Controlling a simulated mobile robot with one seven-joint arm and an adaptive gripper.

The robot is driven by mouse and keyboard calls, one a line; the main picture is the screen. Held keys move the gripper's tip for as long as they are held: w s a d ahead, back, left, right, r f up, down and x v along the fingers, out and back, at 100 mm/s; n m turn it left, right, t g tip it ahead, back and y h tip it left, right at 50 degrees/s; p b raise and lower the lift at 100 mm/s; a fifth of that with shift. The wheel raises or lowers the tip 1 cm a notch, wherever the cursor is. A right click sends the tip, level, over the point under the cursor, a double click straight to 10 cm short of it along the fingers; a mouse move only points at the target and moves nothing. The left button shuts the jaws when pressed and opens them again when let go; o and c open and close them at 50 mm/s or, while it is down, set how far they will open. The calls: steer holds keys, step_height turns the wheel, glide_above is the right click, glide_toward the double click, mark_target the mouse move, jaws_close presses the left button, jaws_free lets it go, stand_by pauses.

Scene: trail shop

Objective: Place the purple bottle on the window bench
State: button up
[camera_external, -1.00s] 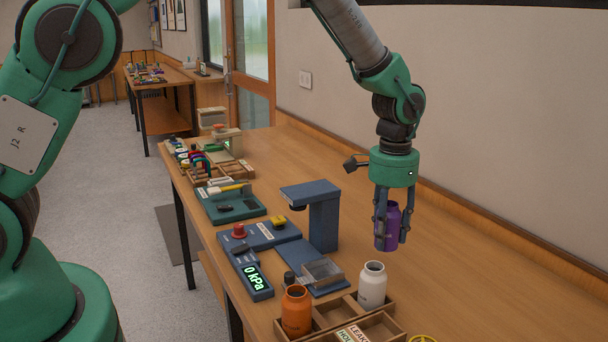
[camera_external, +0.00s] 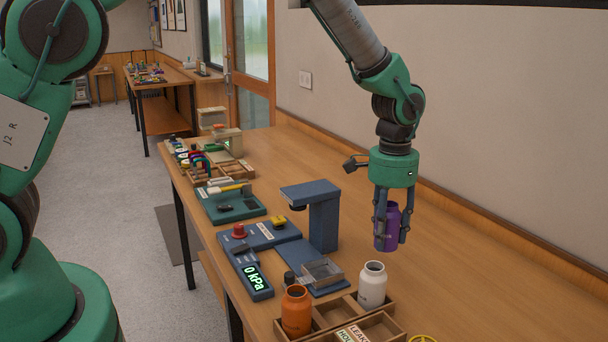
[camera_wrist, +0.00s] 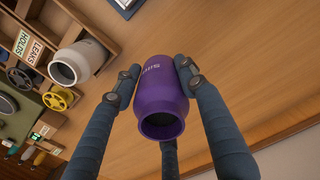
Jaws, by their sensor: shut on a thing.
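The purple bottle (camera_external: 392,228) is upright between the fingers of my gripper (camera_external: 391,222), held above the wooden workbench on the right. In the wrist view the purple bottle (camera_wrist: 160,95) has pale lettering and a dark open mouth facing the camera. The gripper's fingers (camera_wrist: 158,88) are shut on its sides. A low wooden bench (camera_external: 207,76) stands under the window at the back, with small items on it; it appears to be the window bench. It is far from my gripper.
Below the bottle stand a white bottle (camera_external: 372,285) and an orange bottle (camera_external: 296,311) in a divided wooden tray (camera_external: 333,314). A blue press stand (camera_external: 323,225) is left of the gripper. Another table (camera_external: 163,77) with several items stands far back. Grey floor (camera_external: 95,190) is clear.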

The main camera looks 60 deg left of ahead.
steer(key=w+a+n+p, duration=0.2)
steer(key=a+n, duration=0.3)
steer(key=a, duration=2.8)
steer(key=s+a+n, duration=0.1)
steer(key=s+a, duration=0.3)
steer(key=a, duration=0.6)
steer(key=s+a+f+n+p, duration=0.1)
steer(key=s+a, duration=0.3)
steer(key=a, duration=0.6)
steer(key=s+a+f+n+p, duration=0.1)
steer(key=s+a+n, duration=0.2)
steer(key=a, duration=0.8)
steer(key=shift+s+a+f, duration=0.1)
steer(key=shift+s+f, duration=0.15)
steer(key=shift+s, duration=0.75)
steer(key=shift+s+a, duration=0.25)
steer(key=shift+a, duration=0.1)
jaws_close()
steer(key=shift+w, duration=0.1)
